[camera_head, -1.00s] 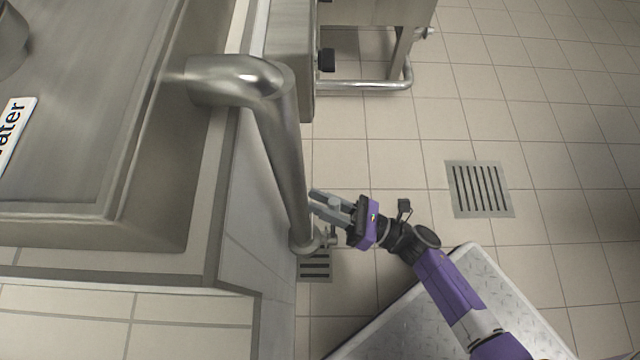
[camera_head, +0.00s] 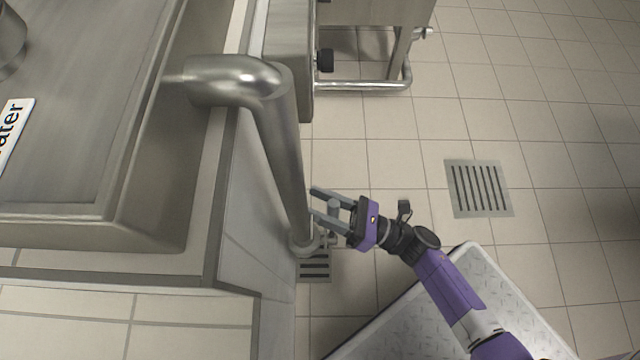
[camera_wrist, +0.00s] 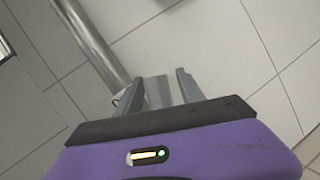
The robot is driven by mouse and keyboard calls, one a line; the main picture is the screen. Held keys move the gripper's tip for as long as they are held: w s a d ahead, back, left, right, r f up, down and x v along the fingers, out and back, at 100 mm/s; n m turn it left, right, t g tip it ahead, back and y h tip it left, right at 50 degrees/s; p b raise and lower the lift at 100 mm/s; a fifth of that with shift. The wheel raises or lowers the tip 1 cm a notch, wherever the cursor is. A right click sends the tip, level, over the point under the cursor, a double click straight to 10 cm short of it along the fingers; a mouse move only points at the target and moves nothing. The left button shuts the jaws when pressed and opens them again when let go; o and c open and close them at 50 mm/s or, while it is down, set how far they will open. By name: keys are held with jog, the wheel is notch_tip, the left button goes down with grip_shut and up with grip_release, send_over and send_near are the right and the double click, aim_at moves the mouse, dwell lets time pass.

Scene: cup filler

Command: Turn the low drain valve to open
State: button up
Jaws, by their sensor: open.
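The low drain valve (camera_head: 328,240) sits at the foot of the steel drain pipe (camera_head: 285,150), just above the floor. A grey piece that looks like its handle (camera_head: 334,207) stands between the fingers of my gripper (camera_head: 316,202). In the wrist view, a grey flat piece (camera_wrist: 159,90) shows between the two fingers of my gripper (camera_wrist: 160,88), with the pipe (camera_wrist: 92,42) behind to the left. My gripper is open around this piece. I cannot tell whether a finger touches it. The valve body is partly hidden by the lower finger.
A tiled wall (camera_head: 240,200) under the sink (camera_head: 150,200) stands close left of the pipe. A floor grate (camera_head: 315,266) lies below the valve and another drain grate (camera_head: 480,188) to the right. A steel frame (camera_head: 365,86) stands at the back. The tiled floor between is clear.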

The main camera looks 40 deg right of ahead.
jog(key=p+v, duration=0.1)
jog(key=v, duration=0.6)
jog(key=shift+s+d, duration=0.25)
jog(key=shift+s, duration=0.05)
jog(key=shift+f, duration=0.1)
